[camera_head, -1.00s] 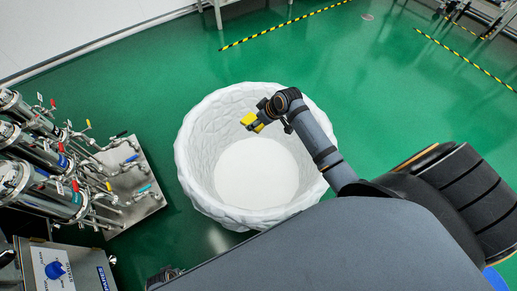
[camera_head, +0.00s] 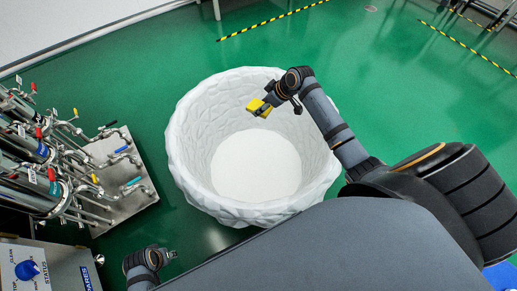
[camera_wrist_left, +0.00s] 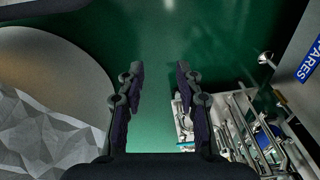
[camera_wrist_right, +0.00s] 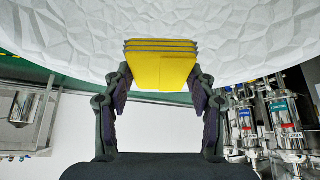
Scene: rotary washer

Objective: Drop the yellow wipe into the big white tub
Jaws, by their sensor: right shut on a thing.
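The big white tub (camera_head: 188,150) stands on the green floor in the middle of the head view. It has a faceted wall and a round open top, and its visible bottom is empty. My right gripper (camera_head: 264,104) is over the tub's opening, towards the far side. It is shut on the yellow wipe (camera_head: 256,106). In the right wrist view the wipe (camera_wrist_right: 160,68) is a folded stack between both fingers, with the tub's wall behind it. My left gripper (camera_head: 170,256) is low, in front of the tub. In the left wrist view its fingers (camera_wrist_left: 160,85) are apart and empty.
Steel cylinders with pipes and coloured valve handles (camera_head: 50,170) stand on a metal plate (camera_head: 135,195) left of the tub. A control box with a blue knob (camera_head: 27,269) is at the lower left. Green floor (camera_head: 420,110) is clear right of the tub.

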